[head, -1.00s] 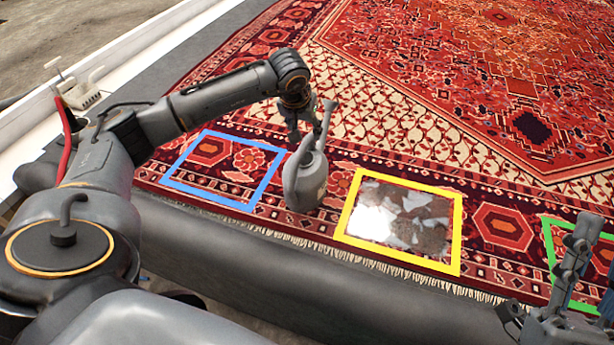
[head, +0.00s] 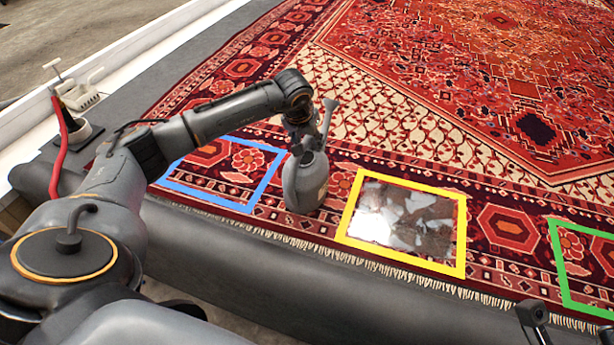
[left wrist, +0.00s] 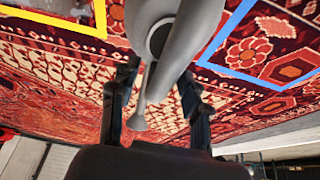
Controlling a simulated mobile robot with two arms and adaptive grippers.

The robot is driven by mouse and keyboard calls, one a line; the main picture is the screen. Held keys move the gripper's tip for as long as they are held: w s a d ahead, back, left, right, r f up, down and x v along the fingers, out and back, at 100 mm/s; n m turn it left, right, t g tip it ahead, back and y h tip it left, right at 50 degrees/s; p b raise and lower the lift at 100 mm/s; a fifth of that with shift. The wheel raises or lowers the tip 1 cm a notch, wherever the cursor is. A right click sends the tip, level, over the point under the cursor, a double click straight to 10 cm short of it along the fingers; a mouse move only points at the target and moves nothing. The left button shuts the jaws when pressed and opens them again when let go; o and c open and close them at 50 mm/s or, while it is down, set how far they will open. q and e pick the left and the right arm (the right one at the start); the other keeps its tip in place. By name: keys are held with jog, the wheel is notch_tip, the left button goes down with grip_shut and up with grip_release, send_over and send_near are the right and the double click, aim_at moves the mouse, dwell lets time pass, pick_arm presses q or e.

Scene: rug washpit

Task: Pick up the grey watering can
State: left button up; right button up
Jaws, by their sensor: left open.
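The grey watering can (head: 305,183) stands upright on the rug between the blue and yellow frames, its spout rising toward the back right. My left gripper (head: 302,140) is at the can's upper part, partly hidden behind it. In the left wrist view, the open left gripper (left wrist: 156,103) has its fingers apart, with the can's spout showing between them and the can's body (left wrist: 192,22) just beyond. I cannot tell whether a finger touches the can. Only a small dark part of my right gripper (head: 533,313) shows at the bottom right edge; its jaws are not clear.
A blue frame (head: 267,180), a yellow frame (head: 400,262) around a glossy patch, and a green frame (head: 560,265) lie along the front of the patterned rug (head: 440,90). A red hose (head: 62,150) hangs at the left. The rug's far area is clear.

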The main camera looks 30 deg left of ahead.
pick_arm(q)
jog(key=shift+r, duration=0.1)
grip_shut()
jog(key=shift+w+r, duration=0.1)
jog(key=shift+r, duration=0.1)
